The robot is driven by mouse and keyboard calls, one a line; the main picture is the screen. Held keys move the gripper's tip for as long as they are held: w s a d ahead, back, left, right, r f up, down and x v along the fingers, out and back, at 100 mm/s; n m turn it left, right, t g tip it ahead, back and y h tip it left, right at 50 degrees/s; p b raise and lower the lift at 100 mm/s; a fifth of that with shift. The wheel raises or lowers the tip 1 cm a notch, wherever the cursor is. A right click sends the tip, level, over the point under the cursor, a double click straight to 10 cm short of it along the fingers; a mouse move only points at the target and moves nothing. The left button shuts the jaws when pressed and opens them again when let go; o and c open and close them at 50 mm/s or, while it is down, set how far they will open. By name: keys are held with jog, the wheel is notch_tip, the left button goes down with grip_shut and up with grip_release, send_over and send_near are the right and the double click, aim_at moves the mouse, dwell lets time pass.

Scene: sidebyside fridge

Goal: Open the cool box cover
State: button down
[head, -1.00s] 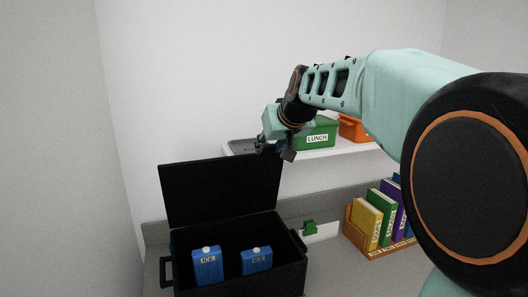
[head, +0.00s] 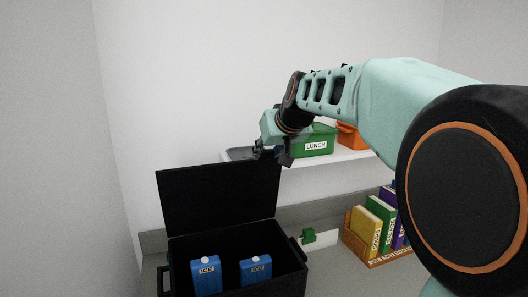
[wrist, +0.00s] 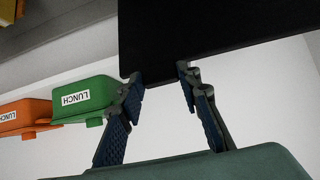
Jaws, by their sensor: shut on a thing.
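The cool box (head: 290,278) is a black box low in the head view, with its top open. Its black cover (head: 215,200) stands up nearly vertical at the back of the box. My gripper (head: 270,154) is at the cover's upper right corner. In the wrist view, the fingertips (wrist: 158,78) of my gripper are at the near edge of the dark cover (wrist: 215,28), shut on it. The exact contact between the tips is hard to make out.
Two blue ice packs (head: 206,279) (head: 256,271) stand inside the box. A shelf behind my gripper holds a green lunch box (head: 318,142) and an orange one (head: 349,134). A rack of books (head: 368,226) stands to the right. A white wall is behind the cover.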

jog(key=shift+a+r, duration=0.1)
jog(key=shift+r, duration=0.05)
jog(key=c, duration=1.4)
grip_release()
jog(key=shift+s, duration=0.1)
jog(key=v, duration=0.7)
jog(key=shift+s, duration=0.25)
